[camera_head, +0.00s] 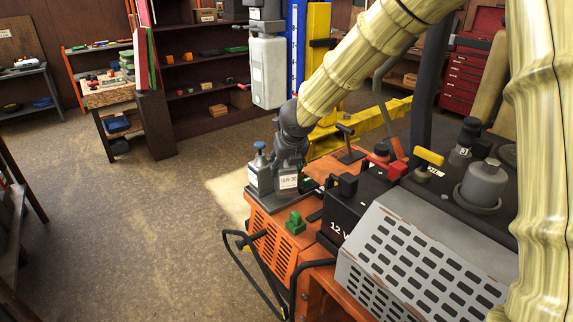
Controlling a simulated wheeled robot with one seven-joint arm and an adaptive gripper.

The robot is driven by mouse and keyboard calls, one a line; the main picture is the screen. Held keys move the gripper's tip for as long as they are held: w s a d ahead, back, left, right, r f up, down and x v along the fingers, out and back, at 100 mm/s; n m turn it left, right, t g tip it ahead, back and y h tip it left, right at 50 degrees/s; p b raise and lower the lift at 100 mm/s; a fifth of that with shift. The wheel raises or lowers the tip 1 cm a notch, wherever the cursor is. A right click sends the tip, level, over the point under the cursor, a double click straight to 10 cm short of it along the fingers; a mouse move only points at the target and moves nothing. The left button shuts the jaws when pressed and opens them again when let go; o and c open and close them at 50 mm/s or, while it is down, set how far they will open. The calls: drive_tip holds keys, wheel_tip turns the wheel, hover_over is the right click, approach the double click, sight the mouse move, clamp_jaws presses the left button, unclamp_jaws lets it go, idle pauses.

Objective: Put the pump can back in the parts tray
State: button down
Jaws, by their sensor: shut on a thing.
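I cannot identify the parts tray for sure; an orange flat surface (372,172) with a T-handled tool (346,140) lies just right of my gripper.
A black 12 V battery (352,212), a perforated grey cover (420,265) and a grey cylindrical cap (484,184) crowd the right. A green clip (295,223) sits on the hood. A yellow-and-blue lift post (312,60) stands behind. Floor (150,230) to the left is open.

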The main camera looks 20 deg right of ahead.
drive_tip(key=shift+f+b, duration=0.3)
drive_tip(key=c, duration=0.5)
unclamp_jaws()
drive_tip(key=shift+f, duration=0.1)
drive_tip(key=shift+r+p, duration=0.8)
drive_tip(key=shift+r, duration=0.05)
drive_tip(key=b+v, duration=0.2)
drive_tip(key=v, duration=0.9)
drive_tip(key=shift+s+r, duration=0.25)
